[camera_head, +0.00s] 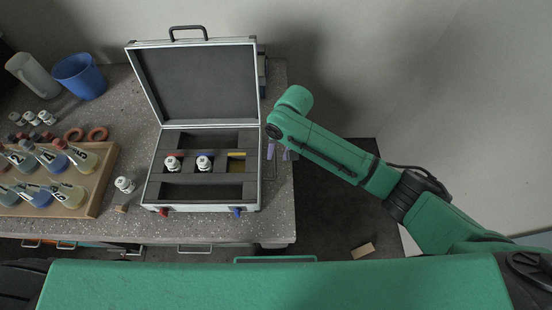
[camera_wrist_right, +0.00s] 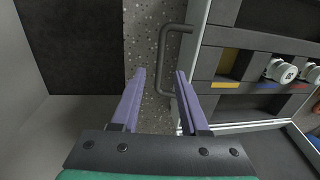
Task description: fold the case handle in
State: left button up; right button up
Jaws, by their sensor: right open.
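The open case (camera_head: 255,185) stands on the bench with its lid (camera_head: 195,85) raised. A dark handle (camera_head: 188,29) stands up from the lid's top edge. In the right wrist view, another dark U-shaped handle (camera_wrist_right: 164,62) sticks out from the side wall of the case (camera_wrist_right: 193,45) over the bench top. My right gripper (camera_head: 279,153) is at the right side of the case, pointing down. In the wrist view its two purple fingers (camera_wrist_right: 161,72) are apart, with the handle's near end showing between them. Contact cannot be told. My left gripper is out of view.
Inside the case, white-capped vials (camera_head: 204,162) sit in a dark insert. To the left are a wooden rack (camera_head: 97,200) of flasks, a loose vial (camera_head: 124,185), a blue cup (camera_head: 80,76) and red rings (camera_head: 97,133). The bench's right edge (camera_head: 290,215) is close to my right gripper.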

aim_at(275, 164)
jog(key=f, duration=0.4)
jog(key=shift+a+f, duration=0.1)
jog(key=shift+a, duration=0.25)
grip_shut()
